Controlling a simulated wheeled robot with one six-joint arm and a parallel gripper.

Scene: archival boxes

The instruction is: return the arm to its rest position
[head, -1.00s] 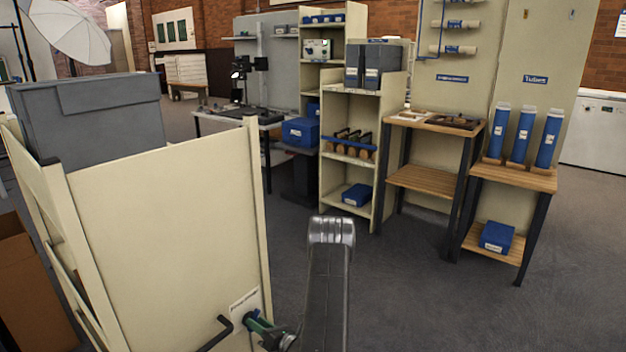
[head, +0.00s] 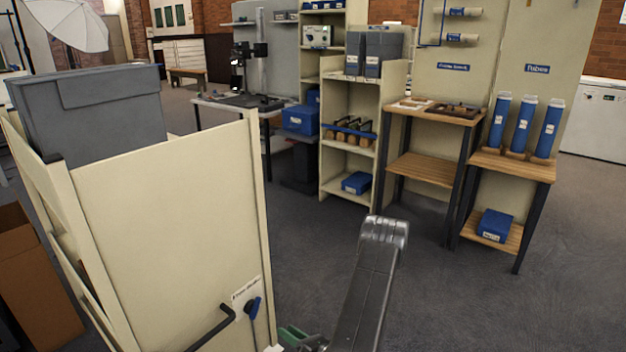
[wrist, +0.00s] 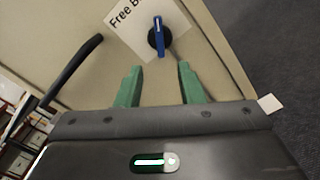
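My gripper (wrist: 159,68) is open and empty in the wrist view, its two green fingers apart. A blue knob (wrist: 157,38) on a dark round base lies just beyond the fingertips and is clear of them. In the head view the same knob (head: 252,308) is on the end panel of a cream shelf unit (head: 175,220). My gripper (head: 293,337) shows only in part at the bottom edge there, to the lower right of the knob. My grey arm link rises at the bottom centre, over the floor.
A black handle (head: 212,328) sticks out beside the knob, left of my gripper. A grey box (head: 90,110) stands in the cream unit. Dark floor (head: 450,300) is open to the right, before the wooden tables (head: 510,165) and shelves (head: 350,110).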

